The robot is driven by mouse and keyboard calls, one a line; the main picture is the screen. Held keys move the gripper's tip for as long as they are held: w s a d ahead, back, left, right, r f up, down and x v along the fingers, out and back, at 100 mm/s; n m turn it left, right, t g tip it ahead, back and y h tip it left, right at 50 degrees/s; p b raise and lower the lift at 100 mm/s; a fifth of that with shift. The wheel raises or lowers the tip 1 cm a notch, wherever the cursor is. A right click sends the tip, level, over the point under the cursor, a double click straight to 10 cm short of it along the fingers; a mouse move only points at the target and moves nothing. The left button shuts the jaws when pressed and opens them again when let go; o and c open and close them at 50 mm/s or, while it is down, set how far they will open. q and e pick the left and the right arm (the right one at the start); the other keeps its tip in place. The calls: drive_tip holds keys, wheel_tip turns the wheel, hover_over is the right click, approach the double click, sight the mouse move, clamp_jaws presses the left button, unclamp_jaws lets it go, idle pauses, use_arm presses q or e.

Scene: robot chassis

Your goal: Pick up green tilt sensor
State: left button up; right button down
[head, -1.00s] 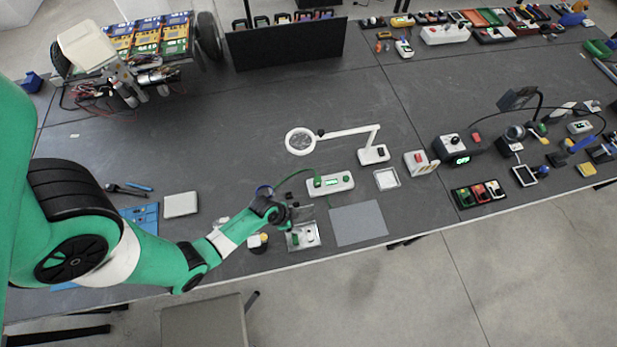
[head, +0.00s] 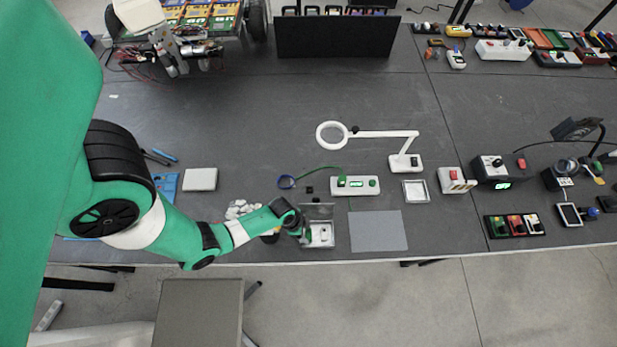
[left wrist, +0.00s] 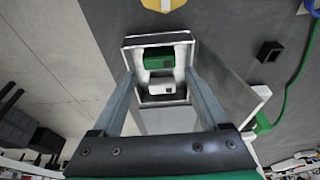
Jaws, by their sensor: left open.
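A green sensor (left wrist: 158,58) lies in a small open box (left wrist: 127,42) beside a white part (left wrist: 163,87) in the left wrist view. In the head view, the clear-walled box (head: 329,226) stands at the table's front edge, with the white part (head: 321,235) showing and the green sensor partly hidden by my gripper. My left gripper (head: 305,235) is at the box's left side, pointing down. Its two fingers (left wrist: 160,78) are open, one on each side of the sensor, in the left wrist view. I cannot tell whether they touch it. My right gripper is not in view.
A white device with a green screen (head: 355,186) and its green cable stand behind the box. A grey mat (head: 378,231) lies to its right. A magnifier lamp (head: 405,162) stands further back. A black cube (left wrist: 268,50) lies near the box.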

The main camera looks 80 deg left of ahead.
sight(308, 234)
use_arm(q)
drive_tip(key=b+x, duration=0.5)
drive_tip(key=shift+s+f, duration=0.2)
drive_tip(key=shift+s, duration=0.05)
drive_tip(key=shift+r, duration=0.15)
drive_tip(key=shift+c, duration=0.3)
drive_tip(key=c, duration=1.1)
drive_tip(key=shift+o, duration=0.2)
drive_tip(key=shift+r+p, duration=0.45)
drive_tip(key=shift+p, duration=0.15)
drive_tip(key=r+p, duration=0.3)
drive_tip(key=r, duration=0.1)
drive_tip(key=shift+s+d+r+p, duration=0.1)
drive_tip(key=shift+s+d+p, duration=0.15)
drive_tip(key=shift+d+p, duration=0.15)
drive_tip(key=s+d+r+p, duration=0.4)
drive_tip(key=s+d+r, duration=0.4)
drive_tip(key=d, duration=0.2)
drive_tip(key=shift+p, duration=0.4)
